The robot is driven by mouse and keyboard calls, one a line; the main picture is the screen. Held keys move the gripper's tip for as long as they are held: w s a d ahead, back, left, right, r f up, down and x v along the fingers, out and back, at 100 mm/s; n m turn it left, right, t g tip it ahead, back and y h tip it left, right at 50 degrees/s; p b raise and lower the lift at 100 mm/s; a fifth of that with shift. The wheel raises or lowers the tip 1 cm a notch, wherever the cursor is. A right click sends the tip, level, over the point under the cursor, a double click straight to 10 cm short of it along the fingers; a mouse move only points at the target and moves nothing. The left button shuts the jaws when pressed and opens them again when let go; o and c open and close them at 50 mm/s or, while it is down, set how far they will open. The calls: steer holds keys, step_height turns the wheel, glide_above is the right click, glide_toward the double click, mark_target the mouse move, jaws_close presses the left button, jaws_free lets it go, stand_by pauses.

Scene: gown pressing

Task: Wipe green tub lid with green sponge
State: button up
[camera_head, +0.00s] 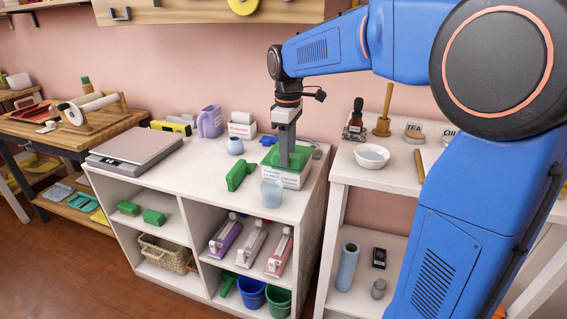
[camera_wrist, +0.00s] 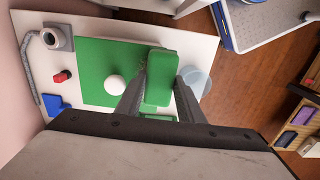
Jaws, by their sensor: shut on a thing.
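The white tub (camera_head: 286,180) with a green lid (camera_head: 270,157) stands on the white shelf unit's top. The lid also shows in the wrist view (camera_wrist: 100,62), with a round white knob (camera_wrist: 114,84) on it. My gripper (camera_head: 286,162) points down over the lid. In the wrist view my gripper (camera_wrist: 160,95) has its fingers on either side of the green sponge (camera_wrist: 161,72). The sponge is over the lid's edge, beside the knob. I cannot tell whether it touches the lid. In the head view the fingers largely hide the sponge.
A translucent cup (camera_head: 271,193) stands close in front of the tub. A grey scale (camera_head: 136,148) is at the far left. The white top (camera_head: 205,172) is clear between.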

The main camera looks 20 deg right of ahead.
steer(key=shift+w+a, duration=0.1)
steer(key=shift+a, duration=0.05)
steer(key=shift+w+a, duration=0.6)
steer(key=shift+a, duration=0.25)
steer(key=shift+w+a, duration=0.6)
steer(key=shift+a, duration=0.2)
steer(key=shift+s+d+f, duration=0.1)
steer(key=shift+s+d, duration=0.6)
steer(key=shift+d, duration=0.2)
steer(key=shift+s+d+f, duration=0.1)
steer(key=shift+s+d, duration=0.55)
steer(key=shift+d, duration=0.2)
steer(key=shift+r, duration=0.75)
steer(key=shift+w+r, duration=0.1)
steer(key=shift+r, duration=0.05)
